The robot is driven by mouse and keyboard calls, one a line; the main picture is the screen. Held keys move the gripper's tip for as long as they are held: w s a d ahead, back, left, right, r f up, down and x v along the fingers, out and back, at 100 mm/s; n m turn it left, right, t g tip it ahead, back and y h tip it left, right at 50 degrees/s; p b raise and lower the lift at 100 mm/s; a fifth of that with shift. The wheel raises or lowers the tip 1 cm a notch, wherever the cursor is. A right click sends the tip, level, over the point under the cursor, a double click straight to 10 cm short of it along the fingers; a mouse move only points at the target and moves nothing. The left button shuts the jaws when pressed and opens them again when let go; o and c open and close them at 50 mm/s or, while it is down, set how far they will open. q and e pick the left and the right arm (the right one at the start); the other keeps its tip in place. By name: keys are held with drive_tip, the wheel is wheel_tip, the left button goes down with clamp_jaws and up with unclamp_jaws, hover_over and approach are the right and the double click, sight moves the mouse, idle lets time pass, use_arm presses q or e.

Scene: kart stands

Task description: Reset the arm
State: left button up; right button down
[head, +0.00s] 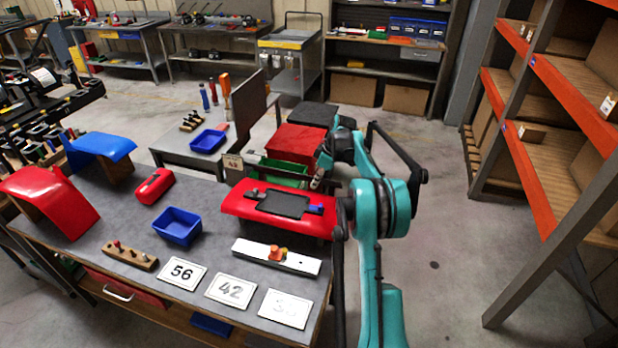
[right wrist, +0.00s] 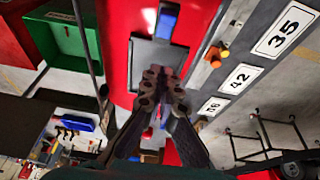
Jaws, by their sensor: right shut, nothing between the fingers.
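My right arm, teal with black joints, rises from the bottom of the head view and bends back left. Its gripper (head: 319,178) is partly hidden by my own arm, above the right end of a red curved panel (head: 236,205). The right wrist view shows the gripper's fingers (right wrist: 161,82) together with nothing held. Beyond them lie the red panel (right wrist: 117,50) and its black tray (right wrist: 150,55). Whether the fingers touch the panel cannot be told. My left gripper is not in view.
The grey table (head: 120,215) holds a blue bin (head: 177,226), a wooden peg block (head: 129,255), number cards (head: 182,273) and a white strip (head: 300,264). A green bin (head: 283,172) and red box (head: 296,143) stand behind the panel. Orange shelving (head: 560,90) is right, with free floor between.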

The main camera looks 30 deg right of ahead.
drive_tip(key=s+a+r+m+t+h+b, duration=0.1)
drive_tip(key=s+a+r+m+b, duration=0.2)
drive_tip(key=s+a, duration=0.45)
drive_tip(key=s+a+r+m+t+h+b, duration=0.1)
drive_tip(key=s+a+r+b, duration=0.25)
drive_tip(key=a, duration=0.65)
drive_tip(key=s+a+f+m+b, duration=0.1)
drive_tip(key=s+a+f, duration=0.2)
drive_tip(key=s, duration=0.4)
drive_tip(key=s+a+f+m+t+b, duration=0.1)
drive_tip(key=s+a+f, duration=0.3)
drive_tip(key=s, duration=0.4)
drive_tip(key=s+a+f+m+t+b, duration=0.1)
drive_tip(key=s+a+f+m+b, duration=0.1)
drive_tip(key=s+a, duration=0.3)
drive_tip(key=shift+s+f+b, duration=0.6)
drive_tip(key=shift+s+f, duration=0.15)
drive_tip(key=shift+s, duration=0.4)
